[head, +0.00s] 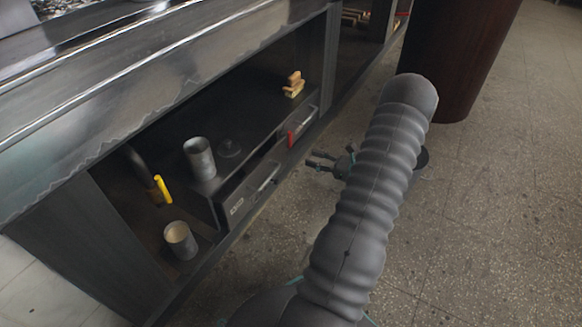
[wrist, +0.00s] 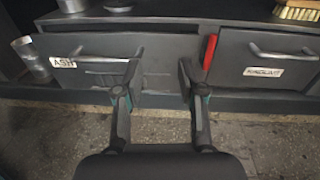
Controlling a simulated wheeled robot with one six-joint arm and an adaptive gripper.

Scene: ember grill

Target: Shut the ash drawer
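The ash drawer (wrist: 95,75) is a dark grey front with a white ASH label and a bar handle (wrist: 100,58), left in the wrist view. In the head view the ash drawer (head: 238,203) is under the grill's lower shelf, and a dark gap behind its top edge suggests it stands a little out. My gripper (wrist: 160,78) is open and empty, its fingers in front of the right part of the ash drawer, apart from the handle. In the head view my gripper (head: 311,160) is small, beyond my arm, and right of the drawers.
The kindling drawer (wrist: 265,62) sits to the right, with a red object (wrist: 210,50) between the drawers. A brush (head: 293,85) and grey canister (head: 200,158) stand on the shelf. A metal cup (head: 181,240) is left of the ash drawer. A dark red barrel (head: 455,50) stands behind; floor at right is clear.

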